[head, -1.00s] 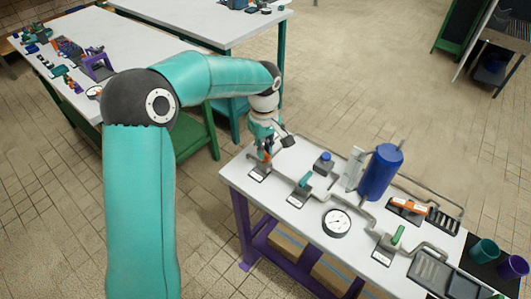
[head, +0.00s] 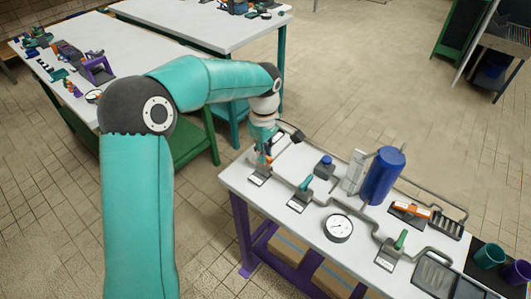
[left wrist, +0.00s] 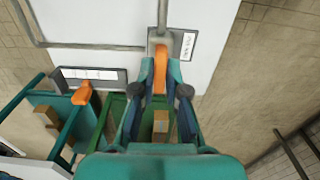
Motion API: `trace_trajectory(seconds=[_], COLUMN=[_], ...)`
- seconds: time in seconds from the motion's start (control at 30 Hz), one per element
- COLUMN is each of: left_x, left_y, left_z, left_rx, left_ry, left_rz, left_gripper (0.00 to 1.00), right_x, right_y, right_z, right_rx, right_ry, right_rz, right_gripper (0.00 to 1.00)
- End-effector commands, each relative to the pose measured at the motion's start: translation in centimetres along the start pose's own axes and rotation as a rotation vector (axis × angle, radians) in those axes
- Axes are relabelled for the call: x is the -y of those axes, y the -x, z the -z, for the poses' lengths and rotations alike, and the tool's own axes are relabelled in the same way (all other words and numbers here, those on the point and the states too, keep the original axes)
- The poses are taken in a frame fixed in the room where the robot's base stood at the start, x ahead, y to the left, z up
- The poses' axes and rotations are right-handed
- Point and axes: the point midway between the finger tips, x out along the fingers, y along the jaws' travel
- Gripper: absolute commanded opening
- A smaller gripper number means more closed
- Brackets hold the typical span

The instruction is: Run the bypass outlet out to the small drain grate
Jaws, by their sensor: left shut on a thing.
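My left gripper (head: 264,160) is at the left end of the white pipe bench, at the valve with a label plate (head: 258,179). In the left wrist view its fingers (left wrist: 160,78) are shut on an orange handle (left wrist: 160,62), in line with the pipe above it in the picture. To the right stand a teal-handled valve (head: 303,190), a green-handled valve (head: 400,240) and an orange-handled valve (head: 410,209). The small slotted grate (head: 447,224) lies at the far right; a larger grate (head: 432,272) is nearer. My right gripper is out of view.
A blue tank (head: 383,175), a blue-capped fitting (head: 325,166) and a round gauge (head: 338,228) stand among grey pipes on the bench. A teal cup (head: 489,256) and a purple cup (head: 517,271) are at the right end. Cluttered white tables stand behind.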

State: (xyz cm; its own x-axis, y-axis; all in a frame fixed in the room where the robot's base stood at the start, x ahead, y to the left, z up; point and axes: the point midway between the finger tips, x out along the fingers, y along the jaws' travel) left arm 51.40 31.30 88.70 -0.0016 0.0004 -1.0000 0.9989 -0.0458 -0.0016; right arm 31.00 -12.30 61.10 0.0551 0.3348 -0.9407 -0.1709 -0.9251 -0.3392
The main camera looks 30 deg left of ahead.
Motion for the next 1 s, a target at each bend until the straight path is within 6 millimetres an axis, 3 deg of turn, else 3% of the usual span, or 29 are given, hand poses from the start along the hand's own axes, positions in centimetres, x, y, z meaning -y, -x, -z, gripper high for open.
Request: trace_trajectory(seconds=[0.07,0.1,0.23,0.67,1.0], left_x=[-0.1,-0.1,-0.1,-0.1,-0.1], left_y=[0.1,0.1,0.1,0.8,6.6], left_z=[0.0,0.0,0.0,0.0,0.0], left_rx=[0.001,0.001,0.001,0.000,0.001], left_ry=[0.004,0.004,0.003,0.001,0.001], left_rz=[-0.006,-0.006,-0.004,-0.003,-0.007], left_gripper=[0.00,0.16,0.38,0.38,0.38], right_x=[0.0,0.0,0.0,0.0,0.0], right_y=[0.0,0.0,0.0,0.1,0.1], right_z=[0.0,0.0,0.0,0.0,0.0], right_rx=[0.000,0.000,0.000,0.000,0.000], right_ry=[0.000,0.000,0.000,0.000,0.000], right_rz=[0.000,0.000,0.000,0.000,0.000], right_gripper=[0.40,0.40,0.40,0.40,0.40])
